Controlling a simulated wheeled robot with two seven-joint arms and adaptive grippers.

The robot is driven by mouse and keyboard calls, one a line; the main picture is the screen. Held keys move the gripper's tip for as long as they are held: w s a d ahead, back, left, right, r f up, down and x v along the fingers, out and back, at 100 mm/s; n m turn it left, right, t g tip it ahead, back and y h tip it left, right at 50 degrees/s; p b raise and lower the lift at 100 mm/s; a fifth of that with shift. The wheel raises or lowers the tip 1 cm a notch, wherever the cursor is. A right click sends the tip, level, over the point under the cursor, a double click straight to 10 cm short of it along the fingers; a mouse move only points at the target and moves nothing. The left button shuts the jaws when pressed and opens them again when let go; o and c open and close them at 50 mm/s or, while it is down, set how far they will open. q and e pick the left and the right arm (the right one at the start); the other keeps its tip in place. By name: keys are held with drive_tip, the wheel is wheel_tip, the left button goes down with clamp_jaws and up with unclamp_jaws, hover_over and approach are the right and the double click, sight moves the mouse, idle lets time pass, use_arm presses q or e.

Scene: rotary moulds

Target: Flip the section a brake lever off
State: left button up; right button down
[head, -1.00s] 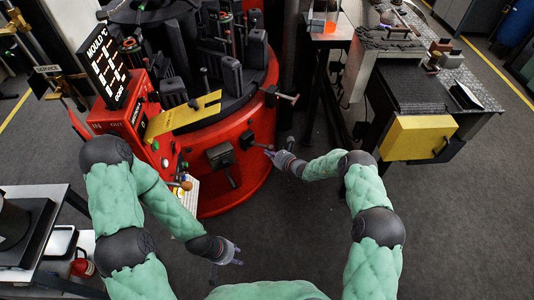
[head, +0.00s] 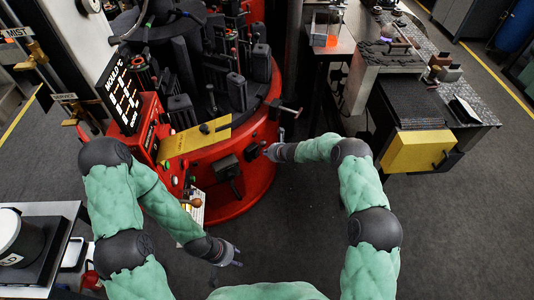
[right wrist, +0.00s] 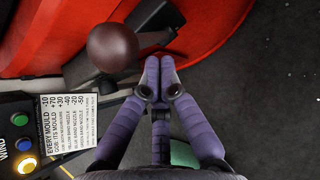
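A red rotary mould machine (head: 245,182) fills the centre of the head view. A dark box with a down-hanging lever (head: 228,170) sits on its red side, and a smaller dark lever (head: 254,150) is to its right. I cannot read which one is section A's brake. My right gripper (head: 276,143) is beside the smaller lever. In the right wrist view, a dark red ball knob (right wrist: 112,47) on a black arm is just left of my right fingertips (right wrist: 160,64), which are together with nothing visible between them. My left gripper (head: 228,266) hangs low, open and empty, away from the machine.
A T-shaped handle (head: 285,108) sticks out at the machine's right rim. A button panel (right wrist: 20,140) and a printed card (right wrist: 65,130) show in the right wrist view. A bench with a yellow box (head: 415,151) stands at the right. The floor between is clear.

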use_arm(q)
drive_tip(key=shift+w+a, duration=0.3)
use_arm(e)
drive_tip(key=shift+w+a+r, duration=0.25)
drive_tip(key=shift+w+r, duration=0.05)
drive_tip(key=shift+w, duration=0.05)
drive_tip(key=shift+w+r, duration=0.1)
drive_tip(key=shift+r, duration=0.05)
